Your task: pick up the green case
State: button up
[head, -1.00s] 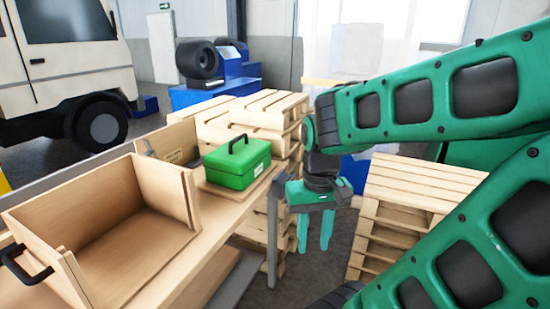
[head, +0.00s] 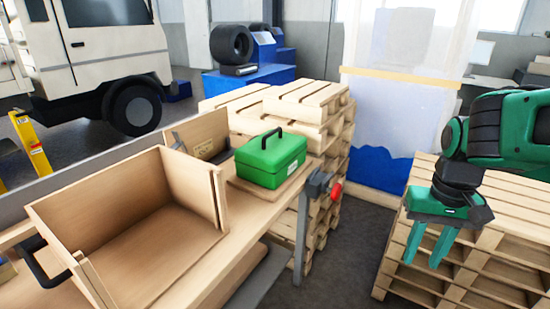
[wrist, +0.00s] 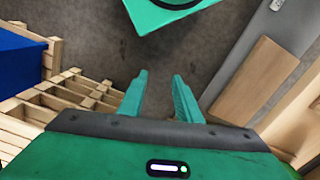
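The green case (head: 271,160) has a dark handle on its top and a small white label on its front. It sits upright on a wooden board near the right end of the workbench (head: 214,258). My gripper (head: 428,250) hangs to the right of the bench, in front of stacked pallets, well apart from the case. Its two teal fingers point down with a clear gap between them. The wrist view shows the open fingers (wrist: 161,92) with nothing between them. I cannot make out the case in the wrist view.
A large open wooden box (head: 190,195) stands on the bench left of the case. A red-handled clamp or vise (head: 322,186) is at the bench end. Pallet stacks stand behind the case (head: 310,102) and at right (head: 400,285). Bare floor (head: 345,240) lies between bench and right stack.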

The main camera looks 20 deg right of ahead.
aim_at(267, 160)
jog(key=k, duration=0.65)
jog(key=z, duration=0.5)
jog(key=i, duration=1.25)
jog(key=z, duration=0.35)
